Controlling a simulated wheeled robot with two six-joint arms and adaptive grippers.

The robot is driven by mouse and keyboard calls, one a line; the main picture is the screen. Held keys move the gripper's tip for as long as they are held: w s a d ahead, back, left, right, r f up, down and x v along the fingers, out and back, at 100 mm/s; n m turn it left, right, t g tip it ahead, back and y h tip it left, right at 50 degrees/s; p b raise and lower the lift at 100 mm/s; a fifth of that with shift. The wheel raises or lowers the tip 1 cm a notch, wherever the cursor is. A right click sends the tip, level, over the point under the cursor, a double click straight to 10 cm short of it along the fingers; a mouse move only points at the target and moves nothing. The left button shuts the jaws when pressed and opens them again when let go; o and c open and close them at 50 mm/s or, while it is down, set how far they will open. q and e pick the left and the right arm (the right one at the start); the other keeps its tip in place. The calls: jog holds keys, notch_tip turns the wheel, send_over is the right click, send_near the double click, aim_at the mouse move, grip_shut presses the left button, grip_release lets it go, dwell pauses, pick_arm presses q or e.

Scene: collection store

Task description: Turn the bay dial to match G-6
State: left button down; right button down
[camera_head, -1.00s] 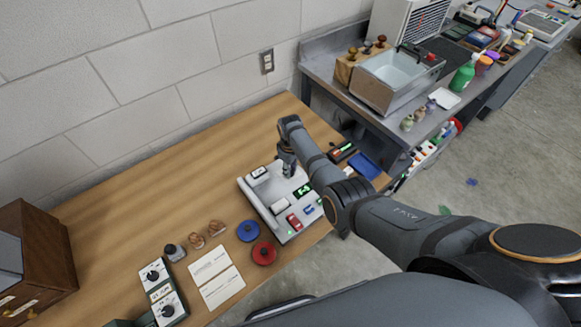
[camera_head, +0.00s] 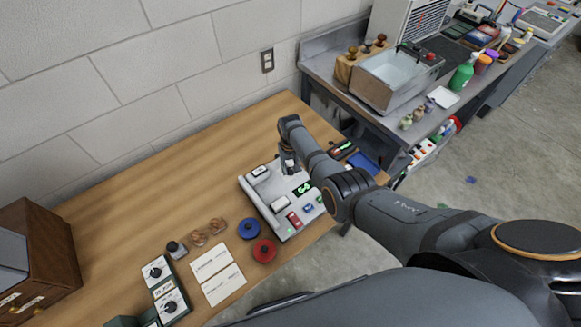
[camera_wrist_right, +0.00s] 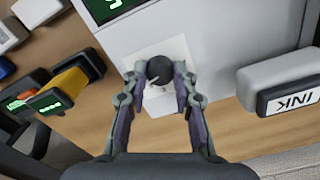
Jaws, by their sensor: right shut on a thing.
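The bay dial is a small black knob (camera_wrist_right: 159,70) on a pale plate in the right wrist view. A light mark shows at its lower left, but I cannot read its setting. My right gripper (camera_wrist_right: 158,88) is shut around this knob, one finger on each side. In the head view my right gripper (camera_head: 288,170) is over the back part of the light grey console (camera_head: 277,226), and the knob is hidden under it. A green-lit display (camera_head: 303,188) sits beside the gripper; I cannot read "G-6" on it. My left gripper is not in view.
On the wooden table (camera_head: 130,215) are a red disc (camera_head: 264,251), a blue disc (camera_head: 249,228), paper cards (camera_head: 222,284) and a green box with dials (camera_head: 165,290).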

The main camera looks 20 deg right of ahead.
aim_at(291, 169)
dwell(0.4)
jog(key=c, duration=1)
grip_release()
jog(key=shift+c, duration=0.2)
notch_tip(291, 169, up, 12)
